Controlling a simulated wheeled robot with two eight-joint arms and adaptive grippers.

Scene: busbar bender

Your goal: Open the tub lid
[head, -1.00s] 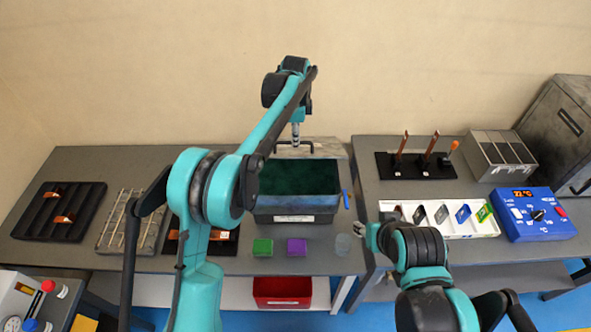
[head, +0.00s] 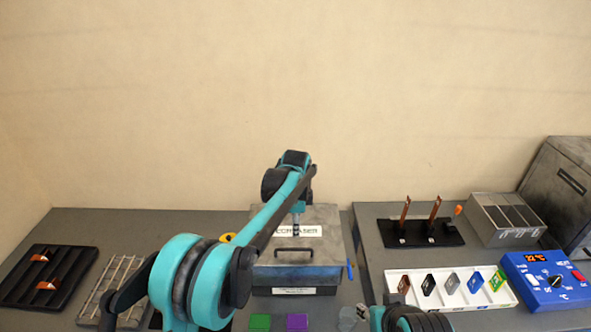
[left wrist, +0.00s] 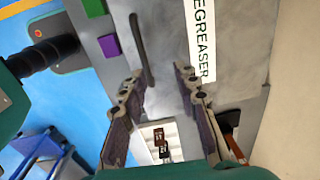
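The tub (head: 292,290) stands on the table with its grey lid (head: 325,240) lying shut over it. The lid has a white label reading DEGREASER (left wrist: 200,35) and a dark bar handle (head: 293,251) along its front part. My left gripper (head: 297,226) is above the lid, behind the handle in the head view. In the left wrist view its two fingers (left wrist: 160,75) are spread with nothing between them; the handle (left wrist: 142,50) runs close to the left fingertip. My right gripper (head: 368,315) is partly cut off at the bottom of the head view, its fingers unclear.
A green block (head: 260,321) and a purple block (head: 297,321) lie in front of the tub. A white tray of coloured samples (head: 395,276), a blue control box (head: 535,282) and a black stand (head: 385,233) are on the right. A black rack (head: 20,290) is at far left.

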